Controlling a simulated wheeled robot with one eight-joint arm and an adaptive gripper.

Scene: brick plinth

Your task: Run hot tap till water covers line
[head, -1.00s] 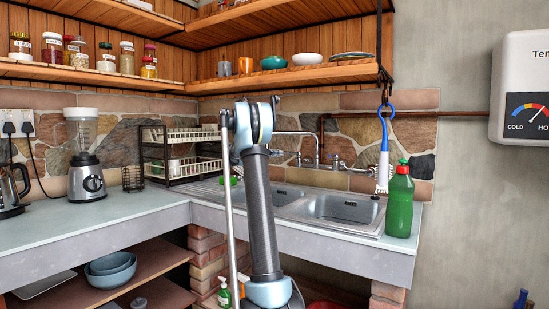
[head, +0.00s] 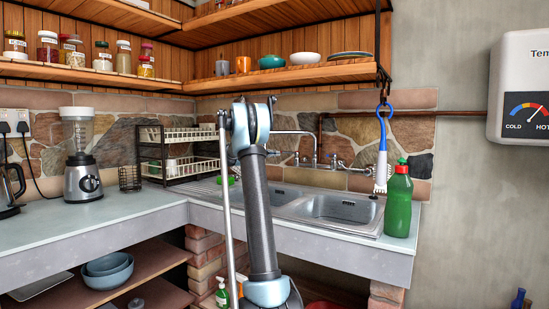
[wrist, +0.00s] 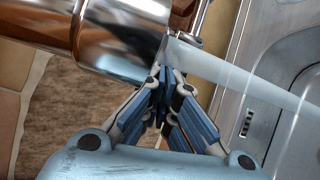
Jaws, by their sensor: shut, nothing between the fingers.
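The chrome tap (head: 316,146) stands behind the sink, with a long spout reaching left behind my arm and lever handles at its base. The right basin (head: 345,207) looks empty from here; the left basin (head: 280,196) is partly hidden by my arm. No fill line shows. In the wrist view, my gripper (wrist: 164,80) is shut and empty, its tips close to a large shiny metal cylinder (wrist: 120,45), likely part of the tap. A pale translucent band (wrist: 245,80) runs from there across the sink; I cannot tell whether it is water.
A green bottle (head: 398,203) stands at the sink's right edge, below a hanging blue-handled brush (head: 382,150). A dish rack (head: 182,155) and a blender (head: 82,165) stand to the left. The wooden shelf (head: 290,75) overhangs the tap. The left counter front is clear.

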